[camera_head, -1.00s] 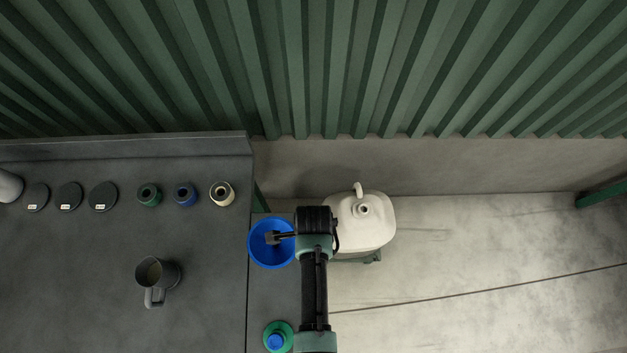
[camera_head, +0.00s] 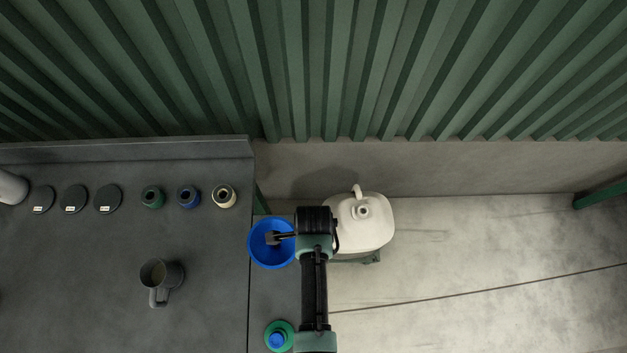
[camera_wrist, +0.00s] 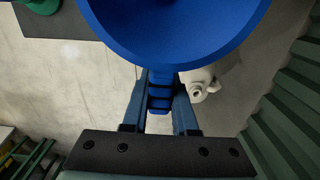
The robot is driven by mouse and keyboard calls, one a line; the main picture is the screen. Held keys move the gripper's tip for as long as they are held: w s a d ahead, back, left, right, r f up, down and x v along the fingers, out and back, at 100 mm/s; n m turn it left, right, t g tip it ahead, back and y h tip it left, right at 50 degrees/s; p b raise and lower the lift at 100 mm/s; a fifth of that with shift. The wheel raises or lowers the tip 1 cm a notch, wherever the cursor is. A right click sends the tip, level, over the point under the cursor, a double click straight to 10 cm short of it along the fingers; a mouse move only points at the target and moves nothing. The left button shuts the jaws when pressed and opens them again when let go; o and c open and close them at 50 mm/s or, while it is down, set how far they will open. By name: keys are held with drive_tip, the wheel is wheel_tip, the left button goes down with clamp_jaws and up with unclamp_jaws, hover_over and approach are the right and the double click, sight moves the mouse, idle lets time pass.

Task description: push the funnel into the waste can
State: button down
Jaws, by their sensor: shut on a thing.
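The blue funnel (camera_head: 264,260) is left of the waste can, its wide mouth facing up in the head view. My gripper (camera_head: 274,238) is at the funnel and shut on it. In the wrist view my fingers (camera_wrist: 160,98) close on a ridged blue part below the funnel's wide cone (camera_wrist: 180,30). The waste can (camera_head: 350,237) is a cream-white canister with a handle and an open neck (camera_head: 362,212) near its top edge. It also shows beyond my fingers in the wrist view (camera_wrist: 200,84). The funnel's spout is hidden, and the funnel stands apart from the can's neck.
A dark bench (camera_head: 100,260) on the left holds a grey jug (camera_head: 158,275), several dark discs, and green, blue and cream rings. A green bottle with a blue cap (camera_head: 278,337) stands below the funnel. A corrugated green wall (camera_head: 330,70) closes the back. The right floor is clear.

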drive_tip(key=shift+r, duration=0.25)
wheel_tip(320, 180, up, 6)
drive_tip(key=p, duration=0.6)
drive_tip(key=shift+r+p, duration=0.25)
drive_tip(key=shift+p, duration=0.15)
drive_tip(key=shift+f, duration=0.1)
